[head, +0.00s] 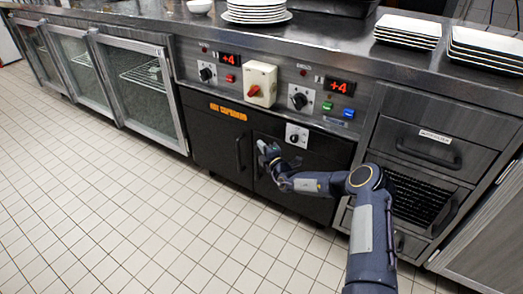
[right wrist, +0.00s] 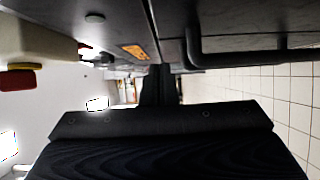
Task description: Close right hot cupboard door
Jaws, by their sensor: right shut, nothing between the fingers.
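The hot cupboard is a black unit with an orange label (head: 228,112). Its right door (head: 305,203) is dark and looks flush or nearly so in the head view; a small gap cannot be told. My right gripper (head: 264,148) is at the upper left part of this door, close to the seam with the left door (head: 213,150), and covers where a handle could be. It is shut and empty. In the right wrist view its dark fingers (right wrist: 159,86) point ahead, and a black bar handle (right wrist: 245,58) shows beside them, apart from them. My left gripper is not in view.
Glass-doored cabinets (head: 80,65) stand at the left. A drawer unit (head: 425,146) is at the right of the cupboard. Plates (head: 257,10) and trays (head: 408,28) lie on the counter. The tiled floor (head: 130,215) is clear.

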